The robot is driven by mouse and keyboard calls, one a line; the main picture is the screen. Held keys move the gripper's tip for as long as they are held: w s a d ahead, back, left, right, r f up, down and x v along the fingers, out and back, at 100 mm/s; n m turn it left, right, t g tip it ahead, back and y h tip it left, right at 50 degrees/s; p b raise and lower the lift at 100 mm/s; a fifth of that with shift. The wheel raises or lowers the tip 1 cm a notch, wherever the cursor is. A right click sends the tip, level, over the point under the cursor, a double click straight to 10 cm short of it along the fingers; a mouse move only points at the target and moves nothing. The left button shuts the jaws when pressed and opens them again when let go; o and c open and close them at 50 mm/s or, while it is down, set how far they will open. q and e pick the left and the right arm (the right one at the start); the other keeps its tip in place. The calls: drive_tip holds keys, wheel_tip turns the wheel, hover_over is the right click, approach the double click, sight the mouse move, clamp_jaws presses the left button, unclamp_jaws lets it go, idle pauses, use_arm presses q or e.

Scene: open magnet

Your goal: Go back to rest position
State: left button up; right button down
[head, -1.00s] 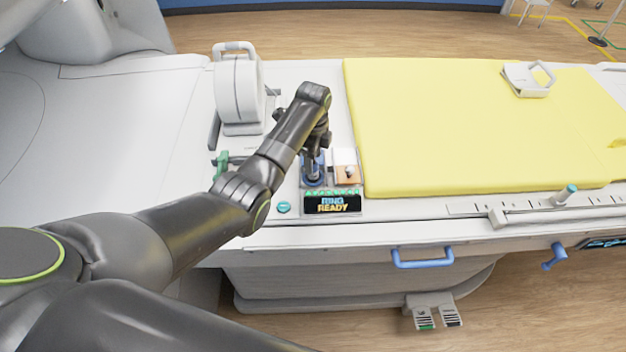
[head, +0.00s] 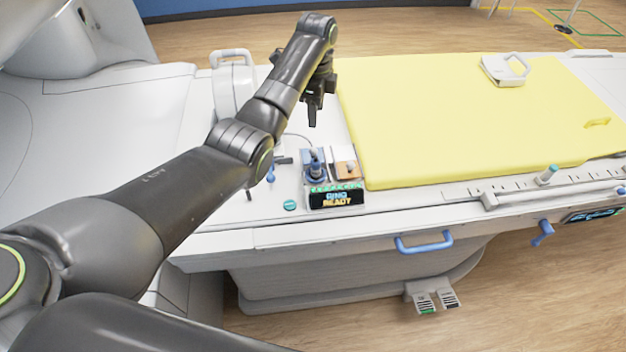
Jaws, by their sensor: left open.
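My left gripper (head: 313,112) is open and points down in the head view. It hangs above the patient table, by the left edge of the yellow pad and apart from what lies below. Nothing shows between its fingers. Below it stands a small control unit with a blue connector (head: 314,166), an orange-and-white block (head: 346,170) and a lit display (head: 337,198) that seems to read "RING READY". My right gripper is not in view.
A white coil with a handle (head: 233,88) stands left of my forearm and is partly hidden. The yellow pad (head: 450,120) holds a white handled piece (head: 505,69). A blue handle (head: 424,243) sits on the table's front side. Foot pedals (head: 432,296) are below.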

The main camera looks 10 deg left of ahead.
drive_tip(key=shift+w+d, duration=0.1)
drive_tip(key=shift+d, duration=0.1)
